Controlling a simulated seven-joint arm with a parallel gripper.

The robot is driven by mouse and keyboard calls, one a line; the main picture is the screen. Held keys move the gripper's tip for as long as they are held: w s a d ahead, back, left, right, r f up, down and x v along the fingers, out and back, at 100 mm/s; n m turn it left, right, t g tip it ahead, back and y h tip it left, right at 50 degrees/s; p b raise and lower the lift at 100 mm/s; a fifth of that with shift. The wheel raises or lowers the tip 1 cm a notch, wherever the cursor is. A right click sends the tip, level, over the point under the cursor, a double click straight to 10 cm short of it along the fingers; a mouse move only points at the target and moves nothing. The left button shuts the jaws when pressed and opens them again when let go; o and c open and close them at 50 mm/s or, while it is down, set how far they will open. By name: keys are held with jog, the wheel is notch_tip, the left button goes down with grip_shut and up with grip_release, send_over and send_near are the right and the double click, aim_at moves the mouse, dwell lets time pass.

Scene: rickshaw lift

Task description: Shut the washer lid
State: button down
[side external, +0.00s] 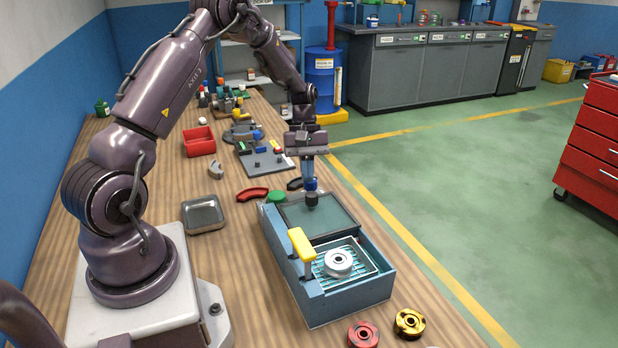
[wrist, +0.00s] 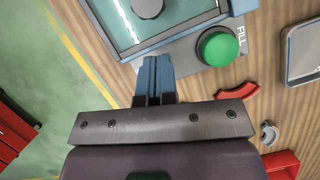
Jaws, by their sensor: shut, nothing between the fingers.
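The washer (side external: 345,298) is a blue box on the wooden bench. Its dark glass-like lid (side external: 335,222) covers the far part and bears a dark round knob (side external: 312,199). The near part is open and shows a silver round part (side external: 339,262) on a rack. The lid (wrist: 180,22) and knob (wrist: 147,7) also show at the top of the wrist view. My gripper (side external: 310,184) is shut and empty, fingers down, just behind the knob. In the wrist view my fingertips (wrist: 153,60) are apart from the knob, beside the washer's grey end panel. Exact height is unclear.
A green FILL button (wrist: 217,46) is close to my fingers. A yellow-topped lever (side external: 302,244) stands at the washer's left side. A red curved part (side external: 252,195), a metal tray (side external: 204,215) and a red bin (side external: 199,141) lie left. Red and gold rings lie in front.

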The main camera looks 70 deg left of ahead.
jog(key=shift+s+d+r, duration=0.1)
jog(key=shift+s+d, duration=0.1)
jog(key=shift+d, duration=0.5)
jog(key=shift+s+d, duration=0.15)
jog(key=shift+d, duration=0.5)
jog(key=shift+d, duration=0.1)
jog(key=d, duration=1.3)
jog(key=shift+d, duration=0.2)
jog(key=shift+a, duration=0.15)
